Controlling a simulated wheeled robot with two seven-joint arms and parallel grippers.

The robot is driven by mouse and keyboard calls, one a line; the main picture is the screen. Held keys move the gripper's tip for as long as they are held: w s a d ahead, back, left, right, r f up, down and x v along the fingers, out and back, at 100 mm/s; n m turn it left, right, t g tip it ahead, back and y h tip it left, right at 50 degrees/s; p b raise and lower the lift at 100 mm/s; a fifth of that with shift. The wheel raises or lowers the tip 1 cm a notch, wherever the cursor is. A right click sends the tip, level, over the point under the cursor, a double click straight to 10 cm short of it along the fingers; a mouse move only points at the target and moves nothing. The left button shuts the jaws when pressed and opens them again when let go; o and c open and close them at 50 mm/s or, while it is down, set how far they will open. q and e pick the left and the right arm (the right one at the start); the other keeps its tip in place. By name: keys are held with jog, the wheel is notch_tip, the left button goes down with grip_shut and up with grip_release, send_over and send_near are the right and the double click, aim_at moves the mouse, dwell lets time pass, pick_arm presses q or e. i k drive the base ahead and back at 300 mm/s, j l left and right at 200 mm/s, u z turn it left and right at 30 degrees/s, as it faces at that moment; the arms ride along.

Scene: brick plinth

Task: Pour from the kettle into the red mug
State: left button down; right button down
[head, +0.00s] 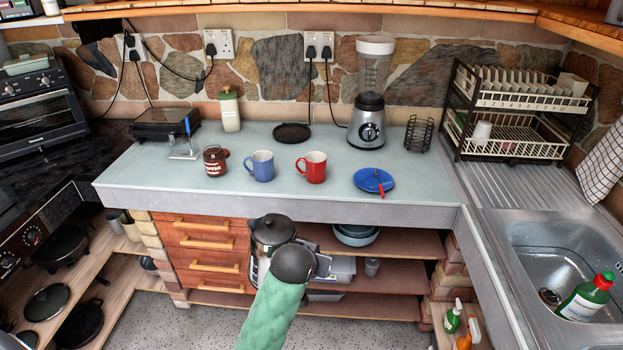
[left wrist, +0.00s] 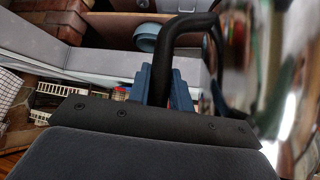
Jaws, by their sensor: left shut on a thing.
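The red mug (head: 311,168) stands upright on the pale worktop, right of a blue mug (head: 260,166). The shiny metal kettle (head: 273,231) with a dark lid is in front of the counter, nearer to me than the mugs and apart from them. In the left wrist view the kettle's metal side (left wrist: 285,75) fills the right part. My left gripper (left wrist: 168,85) has blue fingers shut on its black handle (left wrist: 178,40). In the head view my own wrist hides these fingers and part of the kettle. My right gripper is in neither view.
A brown labelled jar (head: 215,161) stands left of the blue mug. A blue plate (head: 374,180) with a red item lies right of the red mug. A blender (head: 368,122) and black disc (head: 292,132) are behind. The worktop's front edge (head: 290,207) lies between kettle and mugs.

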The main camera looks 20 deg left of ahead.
aim_at(311, 168)
jog(key=j, duration=1.4)
